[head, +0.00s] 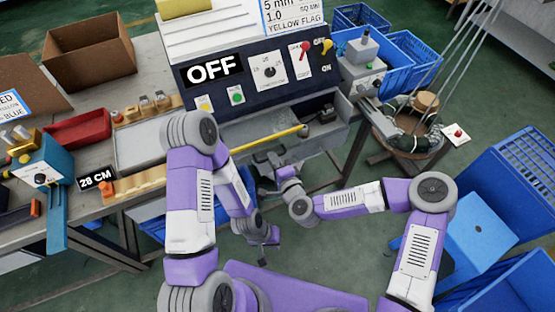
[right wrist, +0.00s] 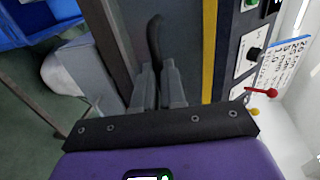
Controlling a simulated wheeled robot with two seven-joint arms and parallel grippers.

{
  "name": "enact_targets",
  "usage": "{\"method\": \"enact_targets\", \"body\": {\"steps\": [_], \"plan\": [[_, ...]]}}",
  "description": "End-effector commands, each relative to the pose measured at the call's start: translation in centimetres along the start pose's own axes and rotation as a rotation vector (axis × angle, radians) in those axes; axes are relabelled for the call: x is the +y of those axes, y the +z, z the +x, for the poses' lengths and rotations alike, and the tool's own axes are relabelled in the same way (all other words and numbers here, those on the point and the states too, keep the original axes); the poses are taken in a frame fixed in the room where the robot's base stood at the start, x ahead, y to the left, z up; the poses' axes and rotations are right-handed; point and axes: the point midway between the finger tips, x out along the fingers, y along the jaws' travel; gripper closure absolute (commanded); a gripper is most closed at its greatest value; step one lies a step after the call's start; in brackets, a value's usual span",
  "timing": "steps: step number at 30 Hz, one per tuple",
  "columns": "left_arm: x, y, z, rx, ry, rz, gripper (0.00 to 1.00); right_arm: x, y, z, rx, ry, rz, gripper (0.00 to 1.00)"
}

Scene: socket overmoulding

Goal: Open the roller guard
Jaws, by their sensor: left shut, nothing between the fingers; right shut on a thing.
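The roller guard shows in the right wrist view as a grey panel (right wrist: 120,25) beside a yellow strip (right wrist: 208,55), with a black curved handle (right wrist: 154,35). My right gripper (right wrist: 156,75) is shut on this handle. In the head view the yellow strip (head: 268,139) runs slantwise along the front of the machine's trough, below the OFF panel. My right gripper (head: 272,159) is just in front of it, and the handle is too small to make out there. My left gripper (head: 265,254) is shut and empty, low in front of the bench, apart from the guard.
The machine's dark panel (head: 215,88) has a red lever (head: 304,48) and buttons. A grey machine (head: 362,72) stands to its right. A teal device (head: 45,170) and red tray (head: 78,130) are on the left bench. Blue crates (head: 515,175) stand at right.

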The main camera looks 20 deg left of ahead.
Motion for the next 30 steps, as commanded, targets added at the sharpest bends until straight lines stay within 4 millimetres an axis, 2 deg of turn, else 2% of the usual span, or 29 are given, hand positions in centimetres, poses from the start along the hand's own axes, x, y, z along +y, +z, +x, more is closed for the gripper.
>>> {"method": "enact_targets", "body": {"steps": [8, 9, 14, 23, 26, 30], "plan": [[0.0, 0.0, 0.0, 0.0, 0.0, 0.0, 1.0, 0.1, 0.1, 0.0, -0.002, 0.002, 0.0, 1.0], [0.0, 0.0, 0.0, 0.0, 0.0, 0.0, 1.0, 0.1, 0.1, 0.0, -0.002, 0.002, 0.0, 0.87], [0.0, 0.0, 0.0, 0.0, 0.0, -0.001, 1.0, 0.1, 0.1, 0.0, -0.001, 0.002, 0.0, 0.64], [0.0, 0.0, 0.0, -0.001, 0.0, -0.001, 1.0, 0.0, 0.1, -0.1, -0.001, 0.001, 0.0, 0.64], [0.0, 0.0, -0.2, -0.001, 0.0, -0.001, 1.0, 0.0, 0.1, -0.9, -0.002, 0.002, 0.0, 0.64], [0.2, 0.1, -0.5, -0.001, 0.0, -0.001, 1.0, -0.1, 0.1, -3.1, -0.002, 0.002, 0.0, 0.64]]}}
